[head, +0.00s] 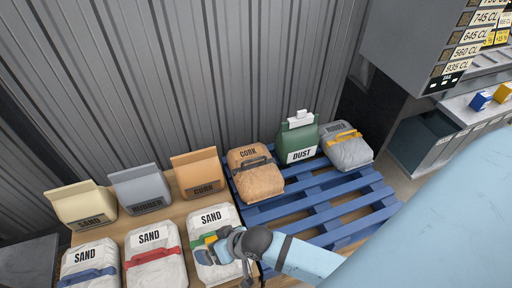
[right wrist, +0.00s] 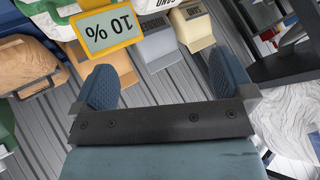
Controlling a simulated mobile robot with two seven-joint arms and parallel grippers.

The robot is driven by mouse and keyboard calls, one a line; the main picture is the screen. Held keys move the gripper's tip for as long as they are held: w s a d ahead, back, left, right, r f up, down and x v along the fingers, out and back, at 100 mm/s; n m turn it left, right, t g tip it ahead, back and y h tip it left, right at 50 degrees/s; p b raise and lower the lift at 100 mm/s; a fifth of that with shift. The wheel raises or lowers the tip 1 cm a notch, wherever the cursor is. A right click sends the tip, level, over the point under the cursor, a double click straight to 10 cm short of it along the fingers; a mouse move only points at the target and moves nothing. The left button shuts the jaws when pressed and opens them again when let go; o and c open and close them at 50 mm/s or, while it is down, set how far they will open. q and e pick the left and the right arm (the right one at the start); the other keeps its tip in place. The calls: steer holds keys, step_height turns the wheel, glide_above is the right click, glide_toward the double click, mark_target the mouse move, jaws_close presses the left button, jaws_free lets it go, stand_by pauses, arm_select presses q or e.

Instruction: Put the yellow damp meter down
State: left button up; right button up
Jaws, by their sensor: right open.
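The yellow damp meter (right wrist: 107,27) shows in the right wrist view at the upper left, its grey-green display reading "10 %" upside down. It lies beyond the left-hand finger, not between the fingers. My right gripper (right wrist: 160,80) is open, with bare space between its blue pads. In the head view my right gripper (head: 212,244) is over the white sand bag (head: 212,216) nearest the pallet. A small yellow patch shows by the fingers there, too small to make out clearly. Whether the meter rests on the bag cannot be told. My left gripper is not in view.
Several bags stand on the wooden pallet (head: 130,222). On the blue pallet (head: 315,203) are a cork bag (head: 255,180), a green dust bag (head: 298,145) and a grey rubber bag (head: 346,150). The blue pallet's front slats are clear. A corrugated wall (head: 200,70) closes the back.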

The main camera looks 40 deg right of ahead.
steer(key=s+d+f+n+t+h, duration=0.1)
steer(key=s+d+n+t+h, duration=0.1)
steer(key=s+d, duration=0.4)
steer(key=d+t, duration=0.1)
steer(key=d, duration=0.2)
steer(key=shift+f+t, duration=0.3)
steer(key=shift+t, duration=0.1)
step_height(320, 180, up, 7)
steer(key=p, duration=0.7)
steer(key=shift+d+h, duration=0.2)
steer(key=shift+h, duration=0.1)
steer(key=shift+r, duration=0.2)
steer(key=shift+s+f, duration=0.1)
stand_by(0.8)
